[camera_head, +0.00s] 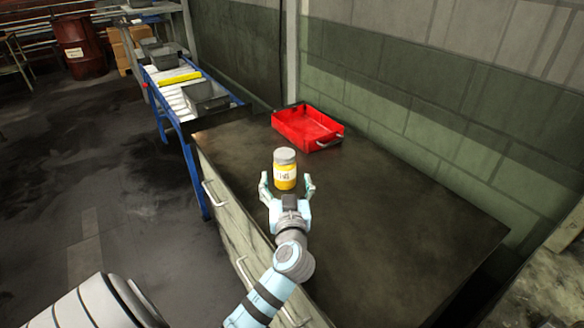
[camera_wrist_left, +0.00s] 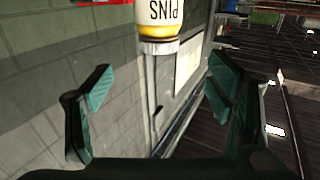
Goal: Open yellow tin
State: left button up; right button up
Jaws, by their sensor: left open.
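The yellow tin (camera_head: 285,178) has a grey lid (camera_head: 285,156) and a white label, and appears upright on the dark tabletop. In the left wrist view the tin (camera_wrist_left: 160,32) shows upside down at the top edge, with its label reading "PINS" and its grey lid (camera_wrist_left: 160,47) towards the picture's middle; its other end is cut off. My left gripper (camera_head: 287,186) is open, its fingers either side of the tin in the head view. In the wrist view its teal-padded fingers (camera_wrist_left: 158,88) are wide apart, with nothing between them. My right gripper is not in view.
A red tray (camera_head: 320,141) with a handle sits behind the tin on the dark cabinet top (camera_head: 400,215). A block wall (camera_head: 430,120) runs along the back. A blue-framed conveyor (camera_head: 168,95) with grey bins stands at left. The tabletop right of the tin is clear.

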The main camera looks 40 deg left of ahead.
aim_at(285, 164)
pick_arm(q)
jog(key=x, duration=0.5)
jog(key=shift+a+r, duration=0.2)
jog(key=shift+a, duration=0.35)
jog(key=w+a, duration=0.1)
jog(key=w+a+f, duration=0.1)
jog(key=w, duration=0.1)
jog(key=w+a, duration=0.1)
jog(key=shift+w+f+b, duration=0.2)
jog(key=shift+w+b, duration=0.05)
jog(key=shift+b, duration=0.1)
jog(key=shift+w+a, duration=0.15)
jog(key=shift+a, duration=0.05)
jog(key=c, duration=1.6)
notch_tip(285, 164, up, 20)
jog(key=p, duration=0.5)
jog(key=o, duration=0.9)
grip_shut()
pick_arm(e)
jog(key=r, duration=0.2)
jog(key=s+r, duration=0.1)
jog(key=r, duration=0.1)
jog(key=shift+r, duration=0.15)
